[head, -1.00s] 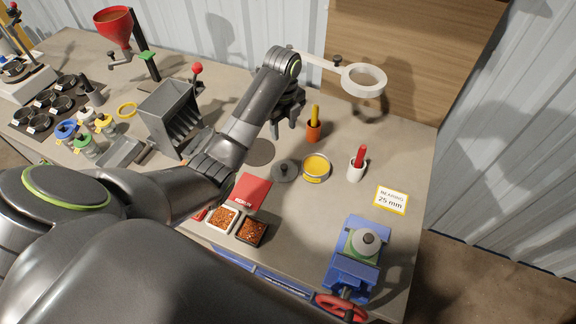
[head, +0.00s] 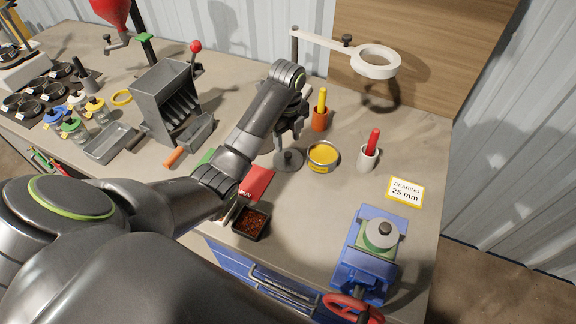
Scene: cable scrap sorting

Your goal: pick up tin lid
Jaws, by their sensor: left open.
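The tin lid, a grey disc with a dark knob on top (head: 288,161), lies flat on the bench in the head view, just left of a round tin with yellow contents (head: 323,157). My left gripper (head: 288,141) is open and empty, pointing down just behind the lid's knob in the picture. Its fingertips look close to the lid's far edge; I cannot tell the exact height above it. My right gripper is out of view.
An orange cup (head: 320,121) stands just behind the tin, and a white cup with a red stick (head: 368,158) to its right. A white ring on an arm (head: 376,62) overhangs the back. A blue vise (head: 366,262) is at front right.

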